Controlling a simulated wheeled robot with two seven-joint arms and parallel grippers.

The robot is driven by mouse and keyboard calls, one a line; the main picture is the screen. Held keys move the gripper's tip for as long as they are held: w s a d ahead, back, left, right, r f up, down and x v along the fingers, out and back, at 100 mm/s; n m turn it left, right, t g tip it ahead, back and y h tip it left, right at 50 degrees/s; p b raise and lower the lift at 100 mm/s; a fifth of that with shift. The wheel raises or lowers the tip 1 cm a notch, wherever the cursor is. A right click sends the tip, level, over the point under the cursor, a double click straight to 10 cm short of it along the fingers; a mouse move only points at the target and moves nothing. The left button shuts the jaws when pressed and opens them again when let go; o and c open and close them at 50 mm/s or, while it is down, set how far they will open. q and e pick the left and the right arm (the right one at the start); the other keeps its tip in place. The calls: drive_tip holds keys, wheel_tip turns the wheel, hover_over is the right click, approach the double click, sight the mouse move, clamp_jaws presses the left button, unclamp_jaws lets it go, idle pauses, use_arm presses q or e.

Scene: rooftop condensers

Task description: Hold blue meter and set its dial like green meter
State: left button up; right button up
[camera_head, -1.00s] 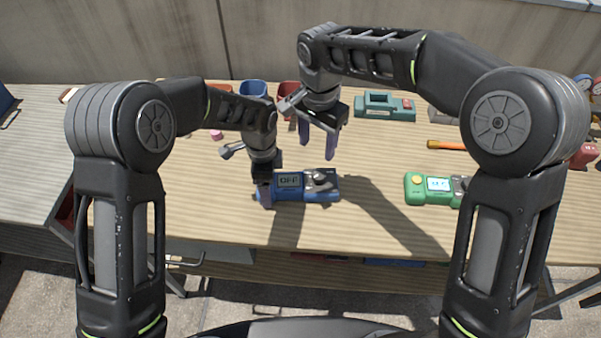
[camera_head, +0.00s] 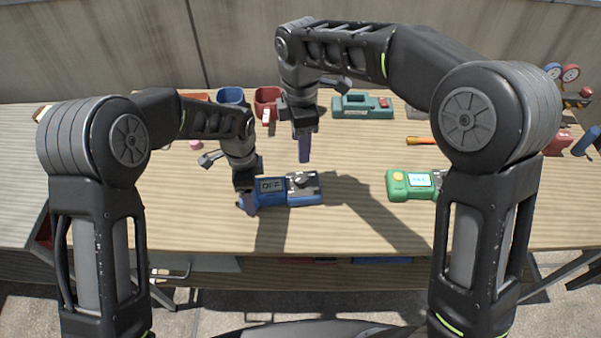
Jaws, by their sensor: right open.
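The blue meter (camera_head: 290,189) lies on the workbench near its front, its display (camera_head: 271,185) reading OFF and its dark dial (camera_head: 306,181) at the right end. My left gripper (camera_head: 248,203) is at the meter's left end, with one finger in front of it. The other finger is hidden, so its grip is unclear. My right gripper (camera_head: 304,148) is open and empty above the bench, behind the blue meter's dial end. The green meter (camera_head: 398,187) lies to the right. Its lit display is too small to read, and my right arm covers its right part.
A blue bin (camera_head: 231,96), a red bin (camera_head: 267,96) and a teal case (camera_head: 362,106) stand at the back. An orange-handled tool (camera_head: 420,141) lies behind the green meter. Gauges (camera_head: 571,73) stand at the back right. Bench between the meters is clear.

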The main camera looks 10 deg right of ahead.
sight(301, 178)
drive_tip(key=n, duration=0.7)
drive_tip(key=shift+n, duration=0.4)
wheel_tip(301, 178, down, 12)
idle(0.4)
clamp_jaws()
idle(0.4)
